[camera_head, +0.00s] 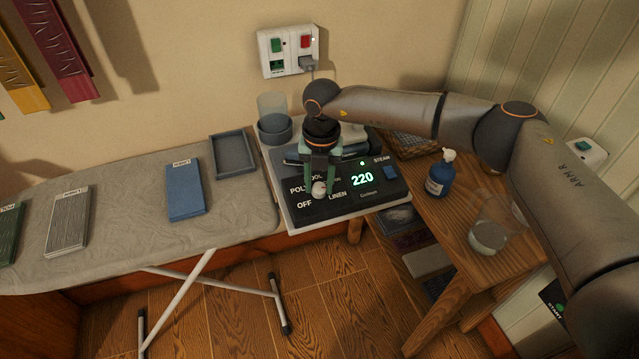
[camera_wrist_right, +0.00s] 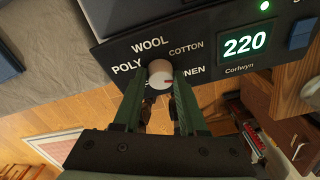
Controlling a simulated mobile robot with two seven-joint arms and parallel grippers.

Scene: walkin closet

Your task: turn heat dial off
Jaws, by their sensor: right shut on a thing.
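The heat dial (camera_head: 319,189) is a small pale round knob on the dark front panel of the steam station. In the right wrist view the dial (camera_wrist_right: 159,70) shows a red mark at its lower right, towards the partly hidden LINEN label. WOOL, POLY and COTTON are printed around it there; OFF shows only in the head view. The display (camera_head: 362,179) reads a green 220. My right gripper (camera_head: 320,184) reaches down from above, its green fingers shut on the dial from both sides. My left gripper is not in view.
The ironing board (camera_head: 110,225) with folded cloths is at the left. A wooden side table (camera_head: 455,235) at the right holds a blue bottle (camera_head: 439,175) and a glass (camera_head: 488,233). A wall socket (camera_head: 288,50) with switches is behind.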

